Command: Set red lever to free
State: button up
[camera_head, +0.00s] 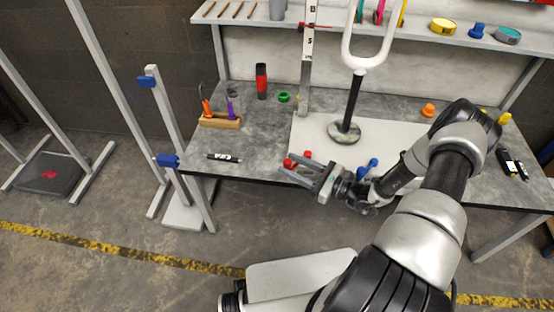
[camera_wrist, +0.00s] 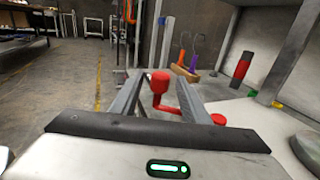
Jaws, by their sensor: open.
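The red lever (camera_wrist: 160,82) has a round red knob on a bent red arm. In the wrist view it stands between my two fingers, in line with the gap. In the head view the red lever (camera_head: 289,162) is at the front edge of the workbench, partly hidden by my gripper (camera_head: 296,169). My gripper is open, its fingers on either side of the lever; I cannot tell whether either touches it. A second red part (camera_wrist: 218,119) sits to the right, outside the right finger.
A blue lever (camera_head: 369,165) is just right of my gripper. A tool holder (camera_head: 220,122), a black marker (camera_head: 224,157) and a red-black cylinder (camera_head: 261,81) are on the bench (camera_head: 200,150). Floor in front is mostly clear.

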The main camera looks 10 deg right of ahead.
jog(key=x, duration=0.5)
jog(key=shift+w+a, duration=0.25)
jog(key=shift+a, duration=0.05)
grip_shut()
jog(key=shift+d+f+b, duration=0.1)
jog(key=shift+b, duration=0.25)
